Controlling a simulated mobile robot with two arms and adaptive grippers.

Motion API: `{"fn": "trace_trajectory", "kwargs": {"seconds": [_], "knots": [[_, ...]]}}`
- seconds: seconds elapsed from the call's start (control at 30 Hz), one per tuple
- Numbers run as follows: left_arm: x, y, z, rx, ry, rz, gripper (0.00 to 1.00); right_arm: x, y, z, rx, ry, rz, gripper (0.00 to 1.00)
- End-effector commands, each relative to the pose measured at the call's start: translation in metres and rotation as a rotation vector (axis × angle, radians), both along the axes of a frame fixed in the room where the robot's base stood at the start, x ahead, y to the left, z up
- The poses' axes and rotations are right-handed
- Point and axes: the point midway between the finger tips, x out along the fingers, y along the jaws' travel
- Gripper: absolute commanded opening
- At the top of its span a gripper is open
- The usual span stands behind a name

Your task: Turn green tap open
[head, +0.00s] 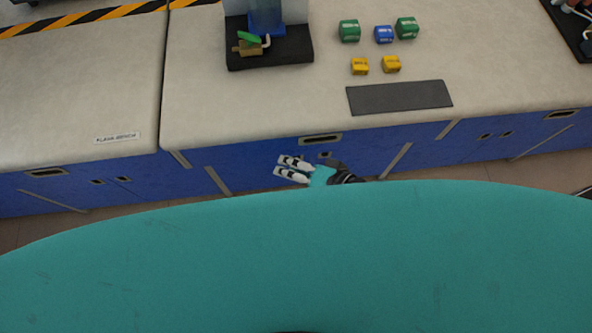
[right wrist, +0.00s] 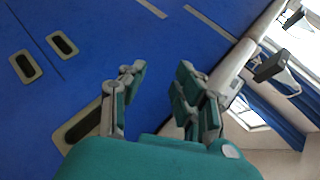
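The green tap (head: 249,37) has a green lever handle on a brass-coloured body. It sits at the front left of a dark base (head: 270,58) on the bench, below a blue cylinder (head: 265,15). My right gripper (head: 279,165) is in front of the bench's blue front, below the worktop edge and well short of the tap. In the right wrist view its two fingers (right wrist: 160,78) stand apart with nothing between them, so it is open and empty. The tap does not show in the right wrist view. My left gripper is not in view.
Green, blue and yellow blocks (head: 384,35) stand on the bench right of the base. A dark grey mat (head: 399,97) lies near the front edge. Another dark tray (head: 578,30) is at the far right. The worktop (head: 250,105) in front of the tap is clear.

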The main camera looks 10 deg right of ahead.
Motion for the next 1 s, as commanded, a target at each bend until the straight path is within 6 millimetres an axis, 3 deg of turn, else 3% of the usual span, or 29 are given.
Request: {"fn": "trace_trajectory", "kwargs": {"seconds": [0.2,0.67,0.73,0.77,0.87,1.0], "knots": [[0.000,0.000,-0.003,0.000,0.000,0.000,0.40,0.003,-0.006,-0.011,-0.097,-0.033,0.034,0.32],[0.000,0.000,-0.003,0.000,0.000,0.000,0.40,0.003,-0.006,-0.012,-0.102,-0.033,0.035,0.32],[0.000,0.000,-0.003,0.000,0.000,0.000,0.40,0.003,-0.008,-0.022,-0.117,-0.024,0.034,0.32],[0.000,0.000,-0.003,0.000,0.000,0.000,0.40,0.003,-0.010,-0.030,-0.131,-0.017,0.032,0.32],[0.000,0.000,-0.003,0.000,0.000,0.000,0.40,0.000,-0.024,-0.082,-0.221,0.021,0.030,0.32],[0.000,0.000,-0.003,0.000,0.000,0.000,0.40,-0.023,-0.061,-0.190,-0.429,0.094,0.058,0.32]]}}
